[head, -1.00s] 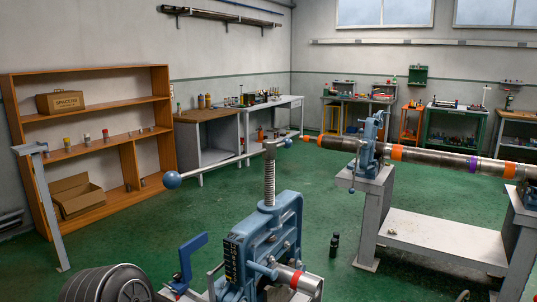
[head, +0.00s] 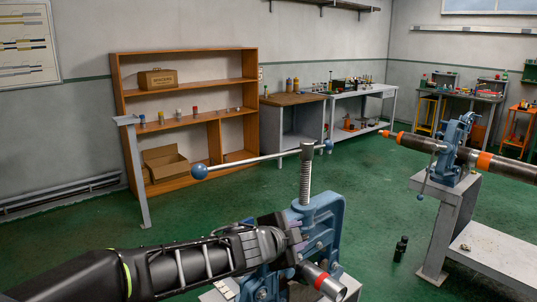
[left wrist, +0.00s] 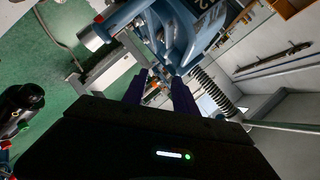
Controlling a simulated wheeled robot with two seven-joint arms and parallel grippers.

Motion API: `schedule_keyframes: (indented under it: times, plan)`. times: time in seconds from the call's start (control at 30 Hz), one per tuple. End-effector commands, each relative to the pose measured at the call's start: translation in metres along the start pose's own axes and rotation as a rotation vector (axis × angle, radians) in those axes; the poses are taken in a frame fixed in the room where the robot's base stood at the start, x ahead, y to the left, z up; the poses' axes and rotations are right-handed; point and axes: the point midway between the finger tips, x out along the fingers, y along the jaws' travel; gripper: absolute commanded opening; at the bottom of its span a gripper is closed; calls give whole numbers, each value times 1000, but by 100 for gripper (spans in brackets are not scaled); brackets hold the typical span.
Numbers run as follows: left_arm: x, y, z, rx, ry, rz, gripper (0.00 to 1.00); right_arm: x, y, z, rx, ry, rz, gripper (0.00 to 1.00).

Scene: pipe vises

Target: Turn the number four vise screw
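A large blue pipe vise (head: 322,215) stands in front of me, with an upright threaded screw (head: 305,182). A long grey T-bar (head: 255,160) with blue ball ends crosses the screw's top. A pipe with a red band (head: 325,283) sticks out at the vise's lower front. My left gripper (head: 294,235) is at the vise's near left side, below the T-bar. In the left wrist view its dark fingers (left wrist: 160,95) are apart, facing the vise body (left wrist: 180,28); contact cannot be told. The screw also shows there (left wrist: 212,92). My right gripper is out of view.
A second blue vise (head: 458,148) holds a long banded pipe (head: 405,140) on a grey stand (head: 440,225) at the right. A black bottle (head: 400,249) stands on the green floor. Wooden shelves (head: 185,65) and workbenches (head: 292,130) line the walls.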

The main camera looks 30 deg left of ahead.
Motion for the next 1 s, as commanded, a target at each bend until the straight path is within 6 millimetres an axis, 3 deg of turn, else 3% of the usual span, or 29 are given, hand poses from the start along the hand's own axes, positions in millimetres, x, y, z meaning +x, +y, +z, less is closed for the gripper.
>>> schedule_keyframes:
  times: [0.03,0.2,0.33,0.43,0.73,1.0]
  plan:
    - [-17,-30,-2,50,-9,-61,34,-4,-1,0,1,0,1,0]
    - [-75,-115,1,228,-70,-256,34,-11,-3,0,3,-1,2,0]
    - [-110,-154,3,314,-114,-359,34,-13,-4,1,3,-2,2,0]
    - [-117,-162,4,335,-127,-382,34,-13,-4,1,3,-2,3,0]
    - [-116,-162,4,335,-126,-380,34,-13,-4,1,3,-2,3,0]
    - [-92,-169,5,336,-124,-377,34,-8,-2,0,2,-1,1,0]
